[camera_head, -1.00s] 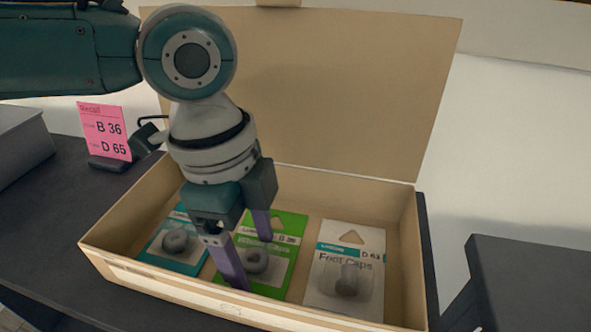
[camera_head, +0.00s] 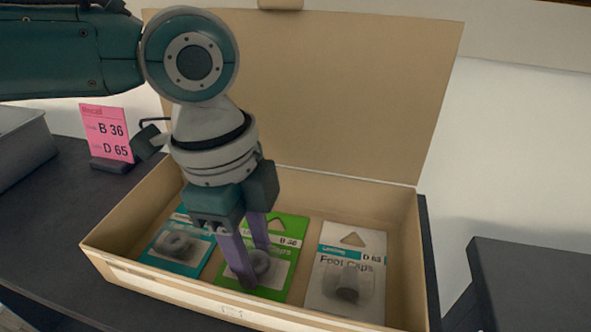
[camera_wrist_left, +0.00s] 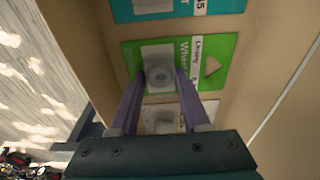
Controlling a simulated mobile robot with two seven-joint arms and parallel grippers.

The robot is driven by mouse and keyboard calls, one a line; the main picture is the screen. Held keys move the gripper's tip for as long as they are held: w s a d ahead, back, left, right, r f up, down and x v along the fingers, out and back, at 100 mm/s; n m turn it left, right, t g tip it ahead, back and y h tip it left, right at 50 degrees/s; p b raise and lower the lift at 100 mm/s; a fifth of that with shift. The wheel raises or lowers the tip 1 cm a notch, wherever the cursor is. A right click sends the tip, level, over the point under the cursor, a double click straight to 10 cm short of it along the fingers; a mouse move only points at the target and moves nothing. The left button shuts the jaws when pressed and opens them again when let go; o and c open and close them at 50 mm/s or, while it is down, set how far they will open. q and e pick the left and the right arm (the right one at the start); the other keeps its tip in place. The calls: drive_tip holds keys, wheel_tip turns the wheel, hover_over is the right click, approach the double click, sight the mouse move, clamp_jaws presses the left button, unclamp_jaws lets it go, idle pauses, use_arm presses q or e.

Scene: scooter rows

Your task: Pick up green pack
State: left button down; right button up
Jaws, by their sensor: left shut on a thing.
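The green pack (camera_head: 291,229), marked B 36, lies in the middle of the open cardboard box (camera_head: 408,235). It also shows in the left wrist view (camera_wrist_left: 219,79). My left gripper (camera_head: 258,268) reaches down into the box from above. Its two purple fingers are shut on the round grey item under the clear blister of the green pack, one finger on each side. The pack still looks flat on the box floor. The fingers hide part of its print. My right gripper is in no view.
A teal pack (camera_head: 178,246) lies left of the green one and a white Foot Caps pack (camera_head: 331,292) right of it, both close. The raised lid (camera_head: 350,90) stands behind. A pink sign (camera_head: 107,133) and grey bin (camera_head: 22,145) are at left.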

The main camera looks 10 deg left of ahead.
sight(253, 253)
use_arm(q)
wheel_tip(253, 253, up, 20)
drive_tip(key=p, duration=0.5)
idle(0.8)
